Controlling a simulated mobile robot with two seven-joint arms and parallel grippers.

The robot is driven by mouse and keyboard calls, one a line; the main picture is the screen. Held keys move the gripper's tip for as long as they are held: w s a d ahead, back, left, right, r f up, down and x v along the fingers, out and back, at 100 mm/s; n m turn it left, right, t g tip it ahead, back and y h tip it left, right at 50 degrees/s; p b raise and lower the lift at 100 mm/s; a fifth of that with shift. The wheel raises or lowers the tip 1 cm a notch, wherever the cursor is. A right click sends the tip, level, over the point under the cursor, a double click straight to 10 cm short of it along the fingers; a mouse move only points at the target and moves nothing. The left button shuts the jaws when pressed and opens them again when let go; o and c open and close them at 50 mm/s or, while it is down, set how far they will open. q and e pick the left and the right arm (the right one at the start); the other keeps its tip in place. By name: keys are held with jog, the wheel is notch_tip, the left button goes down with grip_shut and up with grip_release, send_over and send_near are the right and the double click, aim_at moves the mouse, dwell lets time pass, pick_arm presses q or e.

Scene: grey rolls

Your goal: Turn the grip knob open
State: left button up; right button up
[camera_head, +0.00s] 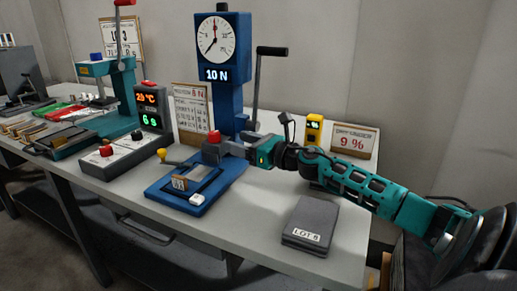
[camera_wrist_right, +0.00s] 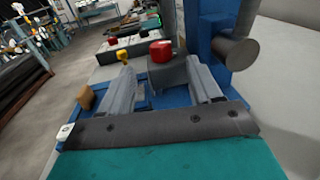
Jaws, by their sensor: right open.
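A red knob (camera_head: 214,136) sits on top of a grey block on the blue tester (camera_head: 228,89), low in front of its column. In the right wrist view the red knob (camera_wrist_right: 161,50) is just beyond my fingertips, between their lines, with the grey block (camera_wrist_right: 166,71) under it. My right gripper (camera_head: 222,148) reaches in from the right at the block's height. Its two fingers (camera_wrist_right: 161,68) are apart with nothing held between them; contact with the block is unclear. A yellow-tipped lever (camera_head: 161,153) stands left of the knob. My left gripper is not in view.
A dark lever (camera_head: 272,51) rises right of the column, near my right wrist. A grey pad stack labelled LOT B (camera_head: 311,222) lies at the table's front. A yellow meter (camera_head: 314,129) and a 9 % sign (camera_head: 352,141) stand behind my forearm. A control box (camera_head: 122,151) is left.

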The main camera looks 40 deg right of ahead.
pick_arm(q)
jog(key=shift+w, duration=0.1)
pick_arm(e)
jog(key=shift+v, duration=2.7)
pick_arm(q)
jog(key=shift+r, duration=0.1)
